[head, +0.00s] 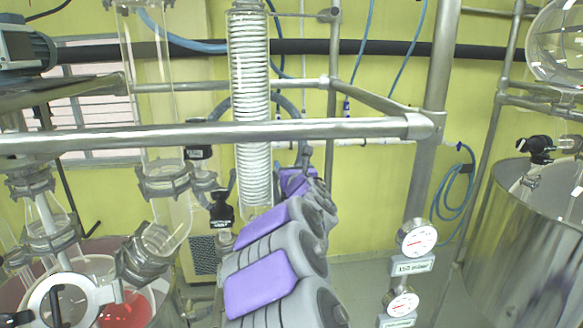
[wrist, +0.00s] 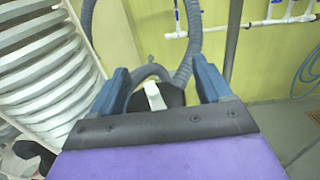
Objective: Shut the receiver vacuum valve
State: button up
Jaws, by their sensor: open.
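My gripper (wrist: 160,66) is open in the wrist view, its two blue fingers spread apart. Between and beyond the fingers is a black valve body with a short pale lever (wrist: 154,97), which I take to be the receiver vacuum valve. The lever stands roughly upright in the picture, and neither finger visibly touches it. The gripper's dark front edge hides the lower part of the valve. In the head view my purple and grey arm reaches away from me, past the glass coil condenser, and hides most of the gripper and this valve.
The ribbed condenser coil (wrist: 45,75) is close on the left in the wrist view. A grey corrugated hose (wrist: 187,45) curves behind the valve. A steel rail (head: 300,130) crosses above my arm. Pressure gauges (head: 417,238) and a steel vessel (head: 520,240) stand on the right.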

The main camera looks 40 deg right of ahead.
jog(key=shift+s+d, duration=0.15)
jog(key=shift+a+r, duration=0.15)
jog(key=shift+a, duration=0.55)
jog(key=c, duration=0.5)
jog(key=shift+s+d, duration=0.1)
jog(key=shift+s, duration=0.05)
jog(key=c, duration=0.5)
jog(key=shift+o, duration=0.2)
jog(key=shift+m+h+b, duration=0.3)
jog(key=shift+h+b, duration=0.1)
jog(key=shift+b, duration=0.8)
jog(key=g+h+b, duration=0.1)
jog(key=m+h+b, duration=0.1)
jog(key=b, duration=0.1)
jog(key=shift+d+f+g, duration=0.2)
jog(key=shift+f+g, duration=0.05)
jog(key=shift+g, duration=0.15)
jog(key=m+g+h+b, duration=0.2)
jog(key=b, duration=0.1)
jog(key=shift+s+d+r+m+h, duration=0.1)
jog(key=shift+r+m+h, duration=0.1)
jog(key=shift+m+h, duration=0.15)
jog(key=shift+s+d+m+g+h, duration=0.15)
jog(key=shift+m+g+h, duration=0.7)
jog(key=shift+g, duration=0.55)
